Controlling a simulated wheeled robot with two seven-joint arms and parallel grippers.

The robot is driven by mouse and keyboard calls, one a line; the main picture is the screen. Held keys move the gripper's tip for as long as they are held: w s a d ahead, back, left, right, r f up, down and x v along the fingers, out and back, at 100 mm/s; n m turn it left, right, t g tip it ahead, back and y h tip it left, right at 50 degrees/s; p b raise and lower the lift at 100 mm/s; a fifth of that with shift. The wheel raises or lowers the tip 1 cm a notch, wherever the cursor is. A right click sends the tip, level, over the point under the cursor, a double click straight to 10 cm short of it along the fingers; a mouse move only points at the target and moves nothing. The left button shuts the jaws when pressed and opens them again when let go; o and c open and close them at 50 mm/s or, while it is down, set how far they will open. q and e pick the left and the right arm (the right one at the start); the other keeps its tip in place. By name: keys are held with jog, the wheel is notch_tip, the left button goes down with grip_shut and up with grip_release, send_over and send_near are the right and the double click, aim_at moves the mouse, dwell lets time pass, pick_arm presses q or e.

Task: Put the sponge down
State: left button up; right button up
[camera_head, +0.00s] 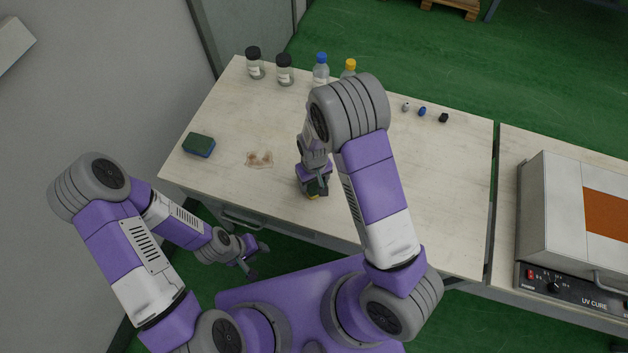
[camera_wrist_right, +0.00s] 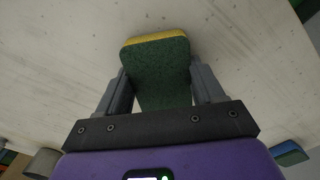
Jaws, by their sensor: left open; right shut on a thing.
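My right gripper (camera_wrist_right: 157,92) is shut on a sponge (camera_wrist_right: 158,62) with a dark green face and a yellow layer, seen between its two fingers in the right wrist view. In the head view this sponge (camera_head: 314,194) shows only partly under my right gripper (camera_head: 316,180), over the table's front part. I cannot tell whether it touches the table. A second sponge, green and blue (camera_head: 199,145), lies on the table at the left; it also shows in the right wrist view (camera_wrist_right: 288,153). My left gripper (camera_head: 253,256) is open and empty, in front of the table's edge.
The wooden table (camera_head: 430,200) has a brown stain (camera_head: 259,159) between the two sponges. Several bottles and jars (camera_head: 284,72) stand along the back edge. Small caps (camera_head: 422,111) lie at the back right. A UV cure box (camera_head: 560,220) stands on the right-hand table.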

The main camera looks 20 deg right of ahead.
jog(key=shift+s, duration=0.1)
jog(key=shift+f, duration=0.15)
jog(key=o, duration=1)
jog(key=shift+r, duration=0.2)
jog(key=shift+r, duration=0.3)
notch_tip(320, 180, up, 12)
jog(key=p, duration=0.2)
jog(key=shift+f+p, duration=0.2)
jog(key=shift+p, duration=0.1)
